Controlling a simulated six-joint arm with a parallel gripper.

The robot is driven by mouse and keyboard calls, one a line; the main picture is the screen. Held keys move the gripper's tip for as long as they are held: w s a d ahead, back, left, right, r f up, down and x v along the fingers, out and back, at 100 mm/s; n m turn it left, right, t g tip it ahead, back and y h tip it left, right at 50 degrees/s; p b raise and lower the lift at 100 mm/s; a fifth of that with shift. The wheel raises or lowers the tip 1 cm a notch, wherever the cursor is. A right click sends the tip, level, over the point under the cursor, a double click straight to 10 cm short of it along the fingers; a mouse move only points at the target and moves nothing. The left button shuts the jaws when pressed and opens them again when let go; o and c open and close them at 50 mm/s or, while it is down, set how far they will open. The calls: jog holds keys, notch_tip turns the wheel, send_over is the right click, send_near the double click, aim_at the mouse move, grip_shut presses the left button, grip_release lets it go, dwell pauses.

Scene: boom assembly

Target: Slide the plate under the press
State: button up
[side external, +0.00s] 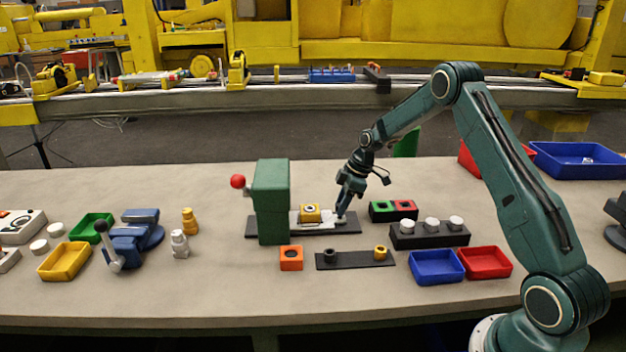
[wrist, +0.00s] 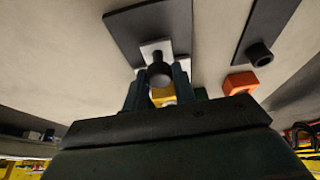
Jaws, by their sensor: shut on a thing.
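The green press (side external: 271,203) with a red-ball lever (side external: 238,181) stands at the left end of a dark base (side external: 348,229). The pale plate (side external: 327,226) lies on that base, to the right of the press column, with its left end close to the column. In the wrist view the round knob (wrist: 160,74) is between the fingers, with the pale plate (wrist: 156,47) beyond. The finger contact is partly hidden.
An orange block (side external: 291,258) and a dark bar with two pegs (side external: 355,261) lie in front of the base. A blue vise (side external: 135,238) is at left.

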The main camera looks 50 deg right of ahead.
aim_at(303, 210)
jog(key=shift+w+a, duration=3.6)
jog(key=shift+r, duration=0.1)
jog(key=o, duration=0.9)
jog(key=shift+r, duration=3.95)
